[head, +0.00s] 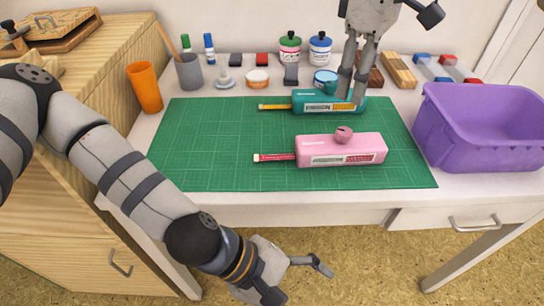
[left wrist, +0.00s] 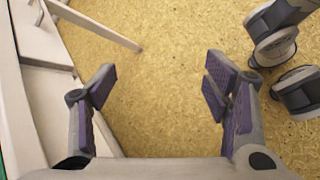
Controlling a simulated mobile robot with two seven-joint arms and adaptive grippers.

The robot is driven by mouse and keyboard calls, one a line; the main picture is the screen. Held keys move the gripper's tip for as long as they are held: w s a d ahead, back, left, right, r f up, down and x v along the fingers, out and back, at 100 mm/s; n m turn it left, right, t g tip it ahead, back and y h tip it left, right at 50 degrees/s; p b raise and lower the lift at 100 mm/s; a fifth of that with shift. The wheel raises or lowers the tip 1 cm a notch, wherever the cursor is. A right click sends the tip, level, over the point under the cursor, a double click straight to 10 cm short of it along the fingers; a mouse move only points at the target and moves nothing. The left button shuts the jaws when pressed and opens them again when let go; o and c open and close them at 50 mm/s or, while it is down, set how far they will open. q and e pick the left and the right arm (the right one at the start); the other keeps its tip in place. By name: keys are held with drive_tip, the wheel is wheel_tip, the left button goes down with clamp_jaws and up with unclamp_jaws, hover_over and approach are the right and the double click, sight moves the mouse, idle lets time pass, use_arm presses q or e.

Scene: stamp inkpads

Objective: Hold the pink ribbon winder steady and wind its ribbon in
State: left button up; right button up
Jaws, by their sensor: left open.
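The pink ribbon winder (head: 318,143) lies on the green cutting mat (head: 210,145) with a round pink knob (head: 343,134) on top. Its dark pink ribbon (head: 276,157) sticks out to the left and ends in a pale tab. My left gripper (head: 297,281) is open and empty, low in front of the desk, well apart from the winder. The left wrist view shows its spread fingers (left wrist: 160,90) over the floor. My right gripper (head: 352,98) points down at the teal winder (head: 312,102) behind the pink one; its fingers are close together, and I cannot tell whether they grip anything.
A purple bin (head: 480,135) stands at the right of the desk. An orange cup (head: 145,88) and a grey cup (head: 189,72) stand at the left. Several inkpads, stamps and jars line the back. The mat's left half and front strip are clear.

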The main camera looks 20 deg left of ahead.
use_arm(q)
drive_tip(key=w+r+n+t, duration=0.1)
drive_tip(key=w+r, duration=0.2)
drive_tip(key=w+a+r+n+t, duration=0.1)
drive_tip(key=w+r, duration=0.1)
drive_tip(key=w, duration=0.2)
drive_tip(key=w+r+n+t+h, duration=0.1)
drive_tip(key=w+r, duration=0.2)
drive_tip(key=w, duration=0.1)
drive_tip(key=shift+a+r, duration=0.3)
drive_tip(key=w+r, duration=0.1)
drive_tip(key=w+a+r+n+t, duration=0.1)
drive_tip(key=w+r, duration=0.1)
drive_tip(key=w+a+r+t, duration=0.1)
drive_tip(key=shift+w+a+r+n, duration=0.2)
drive_tip(key=shift+w+r+n, duration=0.05)
drive_tip(key=shift+w+n, duration=0.05)
drive_tip(key=w+a+r+n+t, duration=0.3)
drive_tip(key=w+a+r, duration=0.25)
drive_tip(key=r, duration=0.25)
drive_tip(key=w+a+r+n+t, duration=0.3)
drive_tip(key=w+a+r, duration=0.2)
drive_tip(key=a+r, duration=0.25)
drive_tip(key=g+h, duration=0.2)
drive_tip(key=g, duration=0.5)
approach(327, 147)
drive_tip(key=x, duration=0.7)
drive_tip(key=w+a+f+x, duration=0.1)
drive_tip(key=x, duration=0.3)
drive_tip(key=shift+c, duration=0.2)
